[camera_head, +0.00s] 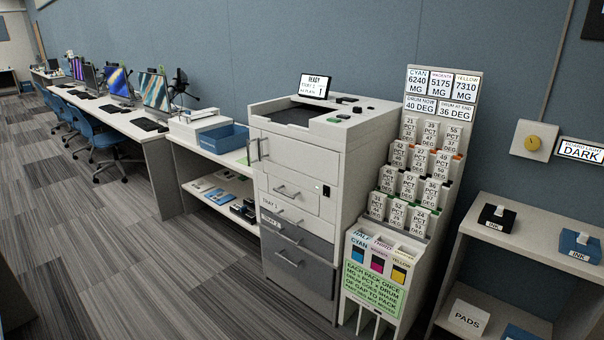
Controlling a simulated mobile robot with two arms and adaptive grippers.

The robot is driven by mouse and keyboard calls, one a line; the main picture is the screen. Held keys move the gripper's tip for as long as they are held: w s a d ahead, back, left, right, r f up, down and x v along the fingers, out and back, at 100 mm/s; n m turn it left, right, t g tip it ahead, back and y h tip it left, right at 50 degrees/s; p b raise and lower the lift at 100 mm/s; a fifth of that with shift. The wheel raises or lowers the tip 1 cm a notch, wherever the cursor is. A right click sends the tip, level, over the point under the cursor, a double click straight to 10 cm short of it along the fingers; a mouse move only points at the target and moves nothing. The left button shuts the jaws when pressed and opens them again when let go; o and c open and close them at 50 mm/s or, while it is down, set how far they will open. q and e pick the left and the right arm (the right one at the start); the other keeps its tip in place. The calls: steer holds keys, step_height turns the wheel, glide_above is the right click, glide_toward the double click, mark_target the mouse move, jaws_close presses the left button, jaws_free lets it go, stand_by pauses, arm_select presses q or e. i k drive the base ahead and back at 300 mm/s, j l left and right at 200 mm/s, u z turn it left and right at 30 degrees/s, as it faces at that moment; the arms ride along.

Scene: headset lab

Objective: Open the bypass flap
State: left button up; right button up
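A white printer (350,165) stands against the blue wall in the middle of the view, its front turned to the left. Its upper front panel (300,158) has an upright handle (255,150) at the left edge. Below it is a smaller panel (294,193) with a bar handle, then a drawer labelled TRAY 1 (270,203) and a dark drawer front labelled TRAY 2 (271,221). All these fronts look closed. No readable label says which is the bypass flap. Neither of my grippers shows.
A screen reading READY (315,86) stands on the printer. A pack rack (378,275) stands close on its right, and a shelf unit (530,238) beyond. A low shelf with a blue bin (224,138) adjoins the left. Carpet floor (170,270) in front is clear.

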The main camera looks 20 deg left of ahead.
mark_target(308, 201)
steer(key=i+j+u, duration=0.15)
steer(key=u, duration=0.25)
steer(key=i+u, duration=0.6)
steer(key=u, duration=0.2)
steer(key=i+l+u, duration=0.1)
steer(key=i+u, duration=0.15)
steer(key=u, duration=0.2)
steer(key=i+l+u, duration=0.15)
steer(key=u, duration=0.25)
steer(key=i+j+u, duration=0.1)
steer(key=i, duration=0.2)
steer(key=i+j+u, duration=0.1)
steer(key=i, duration=0.25)
